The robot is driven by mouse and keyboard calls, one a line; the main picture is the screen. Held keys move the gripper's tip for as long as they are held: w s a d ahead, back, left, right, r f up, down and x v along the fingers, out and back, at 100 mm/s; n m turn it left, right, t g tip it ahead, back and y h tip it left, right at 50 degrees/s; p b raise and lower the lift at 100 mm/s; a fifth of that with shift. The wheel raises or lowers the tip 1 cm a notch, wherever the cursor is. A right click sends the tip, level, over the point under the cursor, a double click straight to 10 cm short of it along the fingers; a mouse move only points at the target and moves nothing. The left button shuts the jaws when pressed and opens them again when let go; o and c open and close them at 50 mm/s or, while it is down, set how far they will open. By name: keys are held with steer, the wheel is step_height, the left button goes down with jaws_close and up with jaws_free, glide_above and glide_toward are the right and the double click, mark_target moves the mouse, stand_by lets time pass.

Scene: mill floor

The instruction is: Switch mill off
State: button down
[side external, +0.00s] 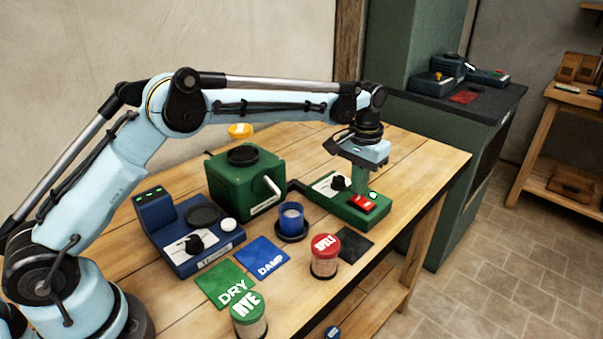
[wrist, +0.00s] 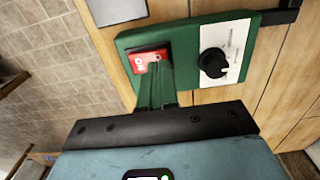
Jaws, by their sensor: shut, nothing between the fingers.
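The green mill (side external: 245,175) with a black round top and a pale spout stands on the wooden table. Its low green switch box (side external: 350,217) sits to the right and also shows in the wrist view (wrist: 243,85). The box has a red rocker switch (side external: 361,203), a black knob (side external: 339,183) and a green lamp (side external: 373,195) that looks lit. My gripper (side external: 360,190) points down over the switch end of the box, its fingers together and empty. In the wrist view the fingertips (wrist: 155,68) overlap the red switch (wrist: 147,56); I cannot tell whether they touch it.
Green DRY (side external: 226,283) and blue DAMP (side external: 262,257) mats and a dark mat (side external: 354,243) lie flat. The table's right end is clear.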

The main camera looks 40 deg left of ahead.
steer(key=shift+f, duration=0.9)
stand_by(0.3)
steer(key=shift+r, duration=3.55)
steer(key=shift+r, duration=0.1)
